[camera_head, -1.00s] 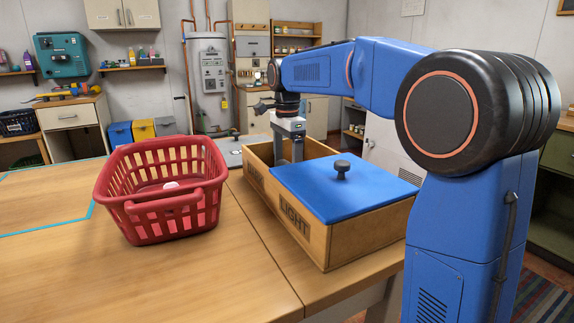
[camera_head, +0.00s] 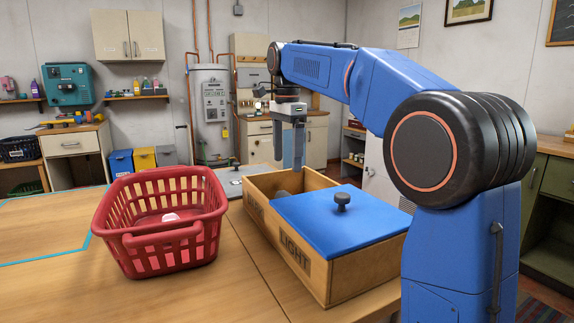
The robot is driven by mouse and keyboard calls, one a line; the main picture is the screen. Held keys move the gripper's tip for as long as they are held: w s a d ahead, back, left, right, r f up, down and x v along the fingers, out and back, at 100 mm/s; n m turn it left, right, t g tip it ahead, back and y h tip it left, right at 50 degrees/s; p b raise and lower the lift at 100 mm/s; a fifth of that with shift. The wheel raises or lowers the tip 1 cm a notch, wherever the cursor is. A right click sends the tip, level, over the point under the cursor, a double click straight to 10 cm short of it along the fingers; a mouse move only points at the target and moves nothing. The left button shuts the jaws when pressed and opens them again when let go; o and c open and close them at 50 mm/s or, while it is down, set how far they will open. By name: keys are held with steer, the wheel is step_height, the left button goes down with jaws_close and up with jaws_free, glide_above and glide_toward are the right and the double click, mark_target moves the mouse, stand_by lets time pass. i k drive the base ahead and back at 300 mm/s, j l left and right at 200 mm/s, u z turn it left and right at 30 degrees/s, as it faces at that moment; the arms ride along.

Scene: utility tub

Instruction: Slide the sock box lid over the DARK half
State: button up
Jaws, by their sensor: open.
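The wooden sock box (camera_head: 330,277) stands on the table, with LIGHT lettered on its near side and a partly hidden label on its far part. The blue lid (camera_head: 337,217) with a dark knob (camera_head: 342,201) covers the near LIGHT half. The far half is uncovered, and a dark grey item (camera_head: 283,194) shows inside it. My gripper (camera_head: 294,168) is open, fingers pointing down, above the far half of the box and apart from the lid. Its fingers look empty.
A red basket (camera_head: 160,242) with a pale pinkish item (camera_head: 170,217) inside stands left of the box. A flat grey panel (camera_head: 236,183) lies behind it. The table's left front is clear.

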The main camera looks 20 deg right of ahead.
mark_target(339, 220)
steer(key=k+l, duration=0.15)
steer(key=l, duration=0.15)
steer(key=k+l, duration=0.1)
steer(key=l, duration=0.25)
steer(key=k+l, duration=0.15)
steer(key=l, duration=0.15)
steer(key=k+l, duration=0.15)
steer(key=l, duration=0.15)
